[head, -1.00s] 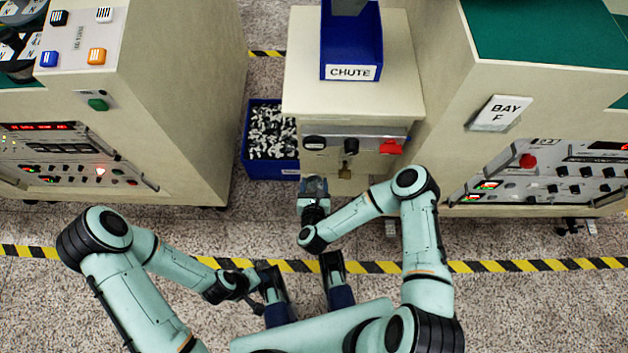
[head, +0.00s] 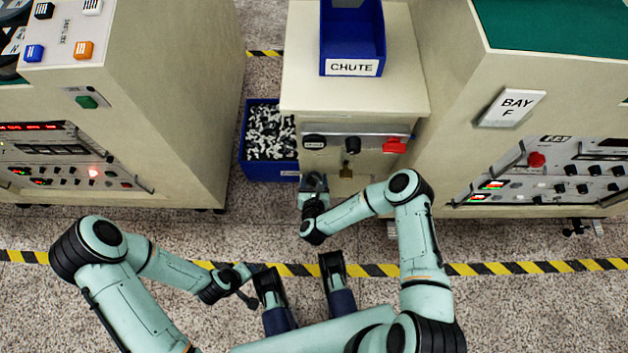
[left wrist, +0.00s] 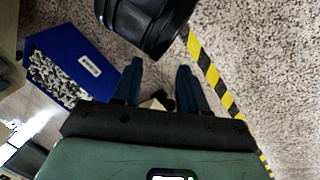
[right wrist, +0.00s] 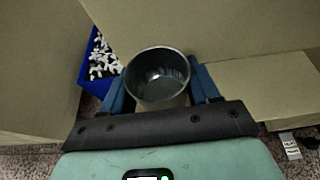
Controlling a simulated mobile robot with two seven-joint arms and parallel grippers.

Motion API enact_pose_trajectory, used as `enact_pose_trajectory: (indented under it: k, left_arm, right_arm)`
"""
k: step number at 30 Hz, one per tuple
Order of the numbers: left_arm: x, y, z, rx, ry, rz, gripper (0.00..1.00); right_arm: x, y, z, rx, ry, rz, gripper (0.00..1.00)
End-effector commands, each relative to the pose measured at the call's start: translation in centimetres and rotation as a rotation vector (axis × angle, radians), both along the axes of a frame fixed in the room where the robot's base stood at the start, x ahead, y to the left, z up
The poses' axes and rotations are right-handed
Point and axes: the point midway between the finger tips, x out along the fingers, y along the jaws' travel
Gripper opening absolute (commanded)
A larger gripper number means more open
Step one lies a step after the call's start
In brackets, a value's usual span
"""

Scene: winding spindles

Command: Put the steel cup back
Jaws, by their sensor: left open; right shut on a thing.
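The steel cup (right wrist: 160,76) shows in the right wrist view as a round, open metal cup, held upright between the two blue fingers of my right gripper (right wrist: 163,90). In the head view my right gripper (head: 314,183) is just in front of the lower front of the chute cabinet, and the cup is mostly hidden there. My left gripper (left wrist: 158,88) is open and empty. In the left wrist view it is over the floor, its blue fingers apart.
The chute cabinet (head: 350,90) carries a blue chute bin (head: 352,40). A blue bin (head: 262,175) of black and white pieces stands on the floor to its left. Panelled machines stand either side. A black-yellow floor stripe (head: 500,268) crosses open floor.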

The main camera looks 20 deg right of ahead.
Motion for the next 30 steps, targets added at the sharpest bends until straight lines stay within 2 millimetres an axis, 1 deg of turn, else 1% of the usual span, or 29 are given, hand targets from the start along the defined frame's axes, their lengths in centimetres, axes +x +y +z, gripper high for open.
enact_pose_trajectory:
  k: [7,8,9,10,17,21,23,26,30]
  left_arm:
    - [0.3,0.1,-0.3,0.003,-0.007,0.002,0.43]
    - [0.3,0.1,-0.2,0.003,-0.008,0.002,0.43]
    - [0.3,0.1,-0.2,0.003,-0.007,0.002,0.43]
    - [0.3,0.1,-0.2,0.003,-0.007,0.002,0.43]
    - [0.2,0.1,-0.2,0.003,-0.006,0.002,0.43]
    - [-0.2,-0.1,0.2,-0.003,0.004,-0.002,0.43]
    - [-0.5,-0.3,0.5,-0.006,0.012,-0.006,0.43]
    - [-1.3,-0.7,1.2,-0.016,0.032,-0.014,0.43]
    - [-2.6,-1.4,2.3,-0.035,0.069,-0.03,0.43]
  right_arm:
    - [0.0,0.0,-0.3,-0.001,-0.001,-0.001,0.24]
    - [0.0,0.0,-0.3,0.0,-0.001,0.0,0.7]
    - [0.0,0.0,-0.2,-0.001,-0.001,-0.001,0.83]
    - [0.0,0.0,-0.2,-0.001,-0.001,-0.001,0.86]
    - [0.0,0.0,-0.2,-0.001,-0.001,-0.001,0.86]
    - [-0.1,0.0,0.3,0.0,0.0,0.0,0.86]
    - [-0.8,0.2,0.5,0.0,0.001,0.0,0.86]
    - [-2.5,0.7,1.3,0.002,0.003,0.001,0.86]
    - [-5.3,1.6,2.5,0.004,0.004,0.002,0.86]
